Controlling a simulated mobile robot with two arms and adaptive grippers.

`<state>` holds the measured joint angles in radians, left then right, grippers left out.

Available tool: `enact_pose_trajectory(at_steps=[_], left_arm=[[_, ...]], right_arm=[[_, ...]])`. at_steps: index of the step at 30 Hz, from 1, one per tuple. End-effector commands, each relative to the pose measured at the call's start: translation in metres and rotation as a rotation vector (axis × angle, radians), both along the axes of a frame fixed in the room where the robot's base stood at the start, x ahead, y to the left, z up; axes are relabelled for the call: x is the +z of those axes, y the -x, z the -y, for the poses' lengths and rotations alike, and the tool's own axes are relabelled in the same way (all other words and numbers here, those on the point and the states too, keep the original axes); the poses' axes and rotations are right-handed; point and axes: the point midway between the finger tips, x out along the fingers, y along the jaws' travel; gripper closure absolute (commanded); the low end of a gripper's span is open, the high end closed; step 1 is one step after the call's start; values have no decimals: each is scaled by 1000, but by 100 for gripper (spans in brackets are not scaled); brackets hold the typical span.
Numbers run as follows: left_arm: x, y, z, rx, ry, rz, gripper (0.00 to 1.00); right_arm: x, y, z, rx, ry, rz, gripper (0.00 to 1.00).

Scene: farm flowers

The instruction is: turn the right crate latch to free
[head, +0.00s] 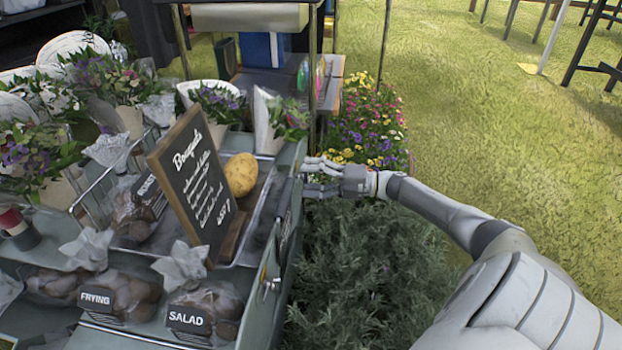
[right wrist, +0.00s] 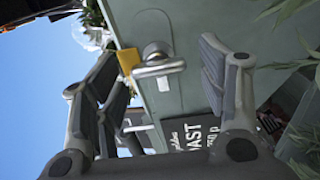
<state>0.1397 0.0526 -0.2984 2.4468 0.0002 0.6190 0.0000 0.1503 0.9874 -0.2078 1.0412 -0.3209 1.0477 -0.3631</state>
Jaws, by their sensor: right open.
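The grey-green crate (head: 291,213) stands at the left in the head view, its side wall facing my right arm. A metal latch (right wrist: 157,62), a round knob with a bar, sits on the crate wall in the right wrist view. My right gripper (head: 318,178) is at the far part of that wall. In the right wrist view my right gripper (right wrist: 160,72) is open, one finger on each side of the latch. I cannot tell whether either finger touches it. The head view does not show this latch clearly. My left gripper is not in view.
A chalkboard sign (head: 190,180), a yellow potato (head: 241,174) and bagged potatoes (head: 208,308) are on the crate. Another metal fitting (head: 271,284) is nearer on its side. Green plants (head: 350,265) stand below my right arm. Open grass lies at the right.

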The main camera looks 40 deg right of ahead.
Motion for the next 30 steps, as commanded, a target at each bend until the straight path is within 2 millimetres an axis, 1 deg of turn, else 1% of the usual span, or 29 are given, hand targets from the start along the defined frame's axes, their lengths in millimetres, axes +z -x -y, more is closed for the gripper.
enact_pose_trajectory(at_steps=[5,12,18,24,30], left_arm=[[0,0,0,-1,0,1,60],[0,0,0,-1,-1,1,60],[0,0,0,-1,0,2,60],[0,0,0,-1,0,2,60],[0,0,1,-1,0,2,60]], right_arm=[[-1,15,12,-2,2,-5,34],[-2,54,43,-2,2,-6,34],[-1,81,65,-1,2,-4,34],[-1,93,74,0,0,-1,34],[0,93,75,0,1,-1,34]])
